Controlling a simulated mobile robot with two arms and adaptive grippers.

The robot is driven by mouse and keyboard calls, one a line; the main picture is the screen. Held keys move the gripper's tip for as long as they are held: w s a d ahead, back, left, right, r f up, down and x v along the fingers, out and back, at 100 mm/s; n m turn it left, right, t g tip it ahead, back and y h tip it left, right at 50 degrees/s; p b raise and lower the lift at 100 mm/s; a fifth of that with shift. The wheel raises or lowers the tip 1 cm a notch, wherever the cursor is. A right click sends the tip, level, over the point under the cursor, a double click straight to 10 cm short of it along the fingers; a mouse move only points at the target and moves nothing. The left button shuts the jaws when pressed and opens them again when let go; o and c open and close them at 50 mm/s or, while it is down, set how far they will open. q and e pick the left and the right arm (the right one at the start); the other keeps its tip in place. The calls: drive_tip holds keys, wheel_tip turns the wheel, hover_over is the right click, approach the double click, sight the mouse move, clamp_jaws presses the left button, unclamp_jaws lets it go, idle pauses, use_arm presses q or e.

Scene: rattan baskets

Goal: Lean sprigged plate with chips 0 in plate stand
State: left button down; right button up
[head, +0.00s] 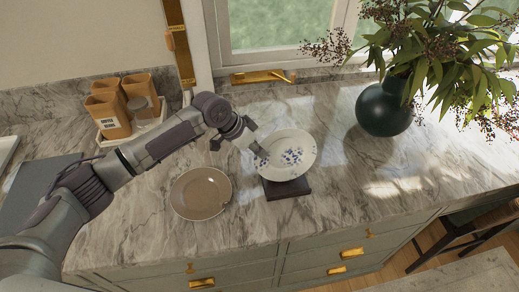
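The sprigged plate (293,152) is white with small blue sprigs and is held tilted above the counter. My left gripper (259,151) reaches its left rim and appears shut on it; the fingertips are small in view. A dark plate stand (287,188) is on the counter directly below the plate, and the plate hides its back part. I cannot tell whether the plate touches the stand. My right gripper is not in view.
A brown plate (200,193) lies flat left of the stand. A dark green vase (384,107) with leafy branches stands at the back right. Orange canisters (107,115) sit on a tray at the back left. The marble counter (350,200) is clear right of the stand.

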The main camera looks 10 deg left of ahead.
use_arm(q)
drive_tip(key=c, duration=1.2)
unclamp_jaws()
drive_tip(key=shift+c, duration=0.2)
drive_tip(key=v, duration=1.2)
